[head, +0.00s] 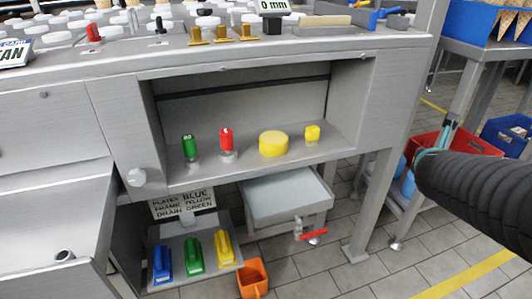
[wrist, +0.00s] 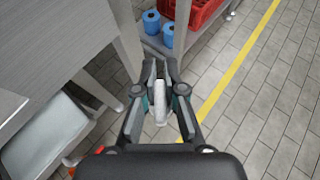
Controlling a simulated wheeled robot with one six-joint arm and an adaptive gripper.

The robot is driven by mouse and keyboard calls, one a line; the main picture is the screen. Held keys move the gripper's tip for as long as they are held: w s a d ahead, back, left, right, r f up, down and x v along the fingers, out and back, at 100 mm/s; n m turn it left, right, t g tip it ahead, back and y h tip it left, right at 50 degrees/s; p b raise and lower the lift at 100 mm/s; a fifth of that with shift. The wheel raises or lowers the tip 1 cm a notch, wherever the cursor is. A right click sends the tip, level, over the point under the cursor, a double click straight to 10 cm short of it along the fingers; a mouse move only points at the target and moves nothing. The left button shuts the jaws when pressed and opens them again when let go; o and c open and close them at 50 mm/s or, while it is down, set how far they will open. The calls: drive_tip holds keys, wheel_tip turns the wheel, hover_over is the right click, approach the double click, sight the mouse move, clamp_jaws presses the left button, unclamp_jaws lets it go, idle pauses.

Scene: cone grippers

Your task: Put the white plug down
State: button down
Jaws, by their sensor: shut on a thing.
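My gripper (wrist: 160,74) shows in the wrist view, shut on a white plug (wrist: 160,104). The plug is a pale, narrow shape between the two fingers, seen from above with the tiled floor below it. Its far end and exact grip depth are partly hidden by the fingers.
Several white discs stand on top. Below are brushes, a grey tray (head: 285,198) and an orange bin (head: 253,279). Red crate (wrist: 190,12) stands beyond.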

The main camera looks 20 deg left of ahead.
drive_tip(key=s+a+r+n+g+y, duration=0.1)
drive_tip(key=s+a+r+n+y, duration=0.15)
drive_tip(key=a+n+y, duration=0.35)
drive_tip(key=s+a+r+n+g+y, duration=0.1)
drive_tip(key=s+a+r+n+y, duration=0.2)
drive_tip(key=a, duration=0.5)
drive_tip(key=n+y, duration=0.1)
hover_over(325, 134)
drive_tip(key=shift+f, duration=0.55)
drive_tip(key=shift+w+f+b, duration=0.1)
drive_tip(key=shift+f+b, duration=0.9)
drive_tip(key=shift+f, duration=0.8)
drive_tip(key=shift+f, duration=0.15)
drive_tip(key=c, duration=1.3)
unclamp_jaws()
drive_tip(key=shift+o, duration=0.2)
